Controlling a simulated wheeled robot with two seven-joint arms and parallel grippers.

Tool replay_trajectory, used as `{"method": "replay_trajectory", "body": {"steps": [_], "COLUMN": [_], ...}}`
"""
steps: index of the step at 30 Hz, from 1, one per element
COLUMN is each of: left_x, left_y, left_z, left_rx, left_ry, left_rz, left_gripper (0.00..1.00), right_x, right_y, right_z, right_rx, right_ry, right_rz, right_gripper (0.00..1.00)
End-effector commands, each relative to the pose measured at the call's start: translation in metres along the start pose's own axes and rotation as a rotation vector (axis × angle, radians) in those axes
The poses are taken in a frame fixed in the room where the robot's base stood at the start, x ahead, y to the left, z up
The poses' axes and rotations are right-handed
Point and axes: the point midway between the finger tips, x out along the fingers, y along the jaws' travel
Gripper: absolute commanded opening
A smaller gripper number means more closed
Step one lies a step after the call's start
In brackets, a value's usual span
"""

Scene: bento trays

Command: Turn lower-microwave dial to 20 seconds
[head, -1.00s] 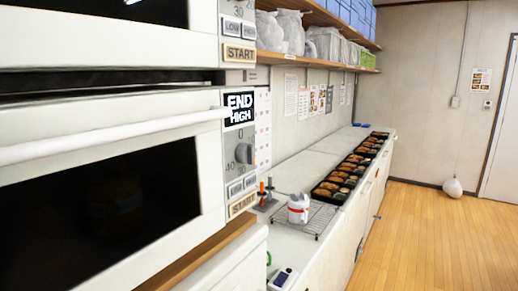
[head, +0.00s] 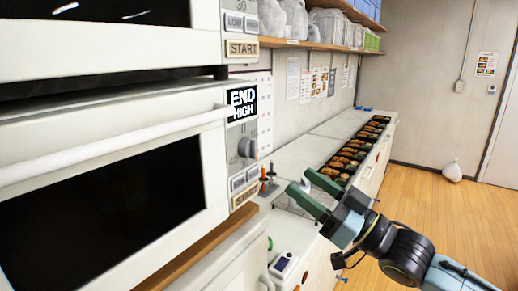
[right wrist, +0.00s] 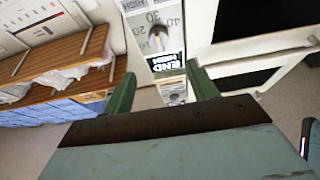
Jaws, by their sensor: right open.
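The lower microwave (head: 215,178) has a grey dial (head: 247,147) on its right-hand panel, under a black display (head: 242,104) reading END HIGH. The dial also shows in the right wrist view (right wrist: 157,40), where the panel appears upside down and the display (right wrist: 165,62) lies nearer my fingers. My right gripper (head: 303,182) is open and empty, to the right of and below the dial in the head view, and apart from it. Its two green fingers (right wrist: 160,72) point toward the panel in the right wrist view. My left gripper is not in view.
The upper microwave (head: 240,46) sits directly above. A counter (head: 318,133) with a row of bento trays (head: 358,152) runs behind my right gripper.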

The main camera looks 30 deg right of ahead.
Motion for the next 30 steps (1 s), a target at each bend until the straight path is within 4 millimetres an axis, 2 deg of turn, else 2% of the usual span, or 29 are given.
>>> {"method": "replay_trajectory", "body": {"steps": [21,30], "left_x": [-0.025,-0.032], "left_y": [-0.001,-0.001], "left_z": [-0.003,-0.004], "left_rx": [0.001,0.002], "left_ry": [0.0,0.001], "left_rz": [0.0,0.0], "left_gripper": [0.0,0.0], "right_x": [0.091,0.117], "right_y": [0.001,0.001], "right_z": [-0.002,0.0], "right_rx": [-0.002,-0.002], "right_ry": [0.002,-0.001], "right_rz": [0.001,0.001], "right_gripper": [0.58,0.58]}}
